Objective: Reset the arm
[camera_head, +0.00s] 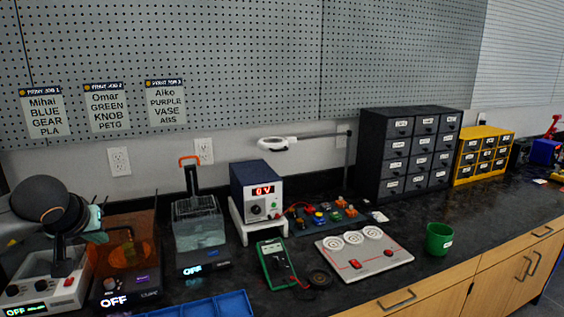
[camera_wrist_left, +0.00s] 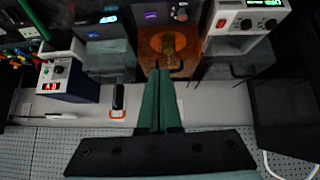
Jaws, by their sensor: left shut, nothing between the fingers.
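My left arm comes in at the left edge of the head view, its dark rounded links over the left end of the bench. My left gripper (camera_head: 96,218) shows there as a small teal part above the orange-covered machine. In the left wrist view the two green fingers of my left gripper (camera_wrist_left: 160,75) lie together, shut, with nothing between them. They point towards the orange-covered machine (camera_wrist_left: 168,44), and that view looks upside down. My right gripper is in neither view.
The black bench (camera_head: 345,291) holds an orange-covered machine (camera_head: 126,262), a clear tank (camera_head: 199,229), a power supply (camera_head: 257,192), a green multimeter (camera_head: 276,263), a white three-disc board (camera_head: 364,252), a green cup (camera_head: 439,239) and drawer cabinets (camera_head: 407,153). A pegboard wall (camera_head: 230,60) stands behind.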

